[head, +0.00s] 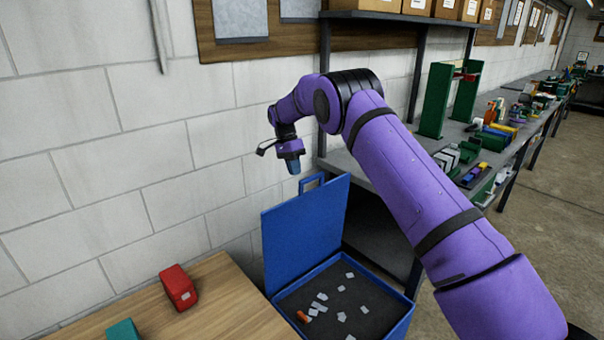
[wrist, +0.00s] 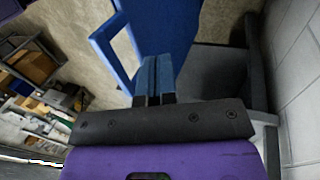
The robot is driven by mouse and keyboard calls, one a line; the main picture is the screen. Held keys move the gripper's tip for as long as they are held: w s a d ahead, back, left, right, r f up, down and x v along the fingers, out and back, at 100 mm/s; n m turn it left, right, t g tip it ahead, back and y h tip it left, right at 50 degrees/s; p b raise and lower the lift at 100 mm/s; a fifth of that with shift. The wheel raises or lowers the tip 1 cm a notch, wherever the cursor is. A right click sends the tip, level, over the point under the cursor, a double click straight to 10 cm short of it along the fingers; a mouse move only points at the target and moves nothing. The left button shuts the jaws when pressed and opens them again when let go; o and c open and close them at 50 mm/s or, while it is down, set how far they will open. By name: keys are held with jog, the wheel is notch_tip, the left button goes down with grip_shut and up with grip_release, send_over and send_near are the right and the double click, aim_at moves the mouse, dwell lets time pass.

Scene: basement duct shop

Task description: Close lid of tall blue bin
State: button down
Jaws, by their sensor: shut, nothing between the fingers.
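The tall blue bin (head: 399,322) stands on the floor between the wooden table and the shelf unit. Its blue lid (head: 302,232) stands open, roughly upright at the back left edge, with a loop handle (head: 312,181) on top. Scraps of pale material and an orange piece lie inside the bin. My gripper (head: 292,169) is shut and empty, pointing down just above and left of the lid's handle. In the wrist view my gripper's blue fingertips (wrist: 154,72) are together, with the lid (wrist: 165,28) and its handle (wrist: 113,50) beyond them. Whether they touch cannot be told.
A wooden table (head: 225,312) at lower left holds a red block (head: 178,287) and a teal block (head: 123,330). A block wall (head: 130,150) stands behind the bin. A shelf unit with a cluttered grey top (head: 430,162) and a green stand (head: 437,100) is at right.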

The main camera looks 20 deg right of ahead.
jog(key=shift+s+d, duration=0.25)
jog(key=shift+s, duration=0.35)
jog(key=shift+s+d, duration=0.3)
jog(key=shift+s, duration=0.3)
jog(key=shift+s+d, duration=0.25)
jog(key=shift+s, duration=0.35)
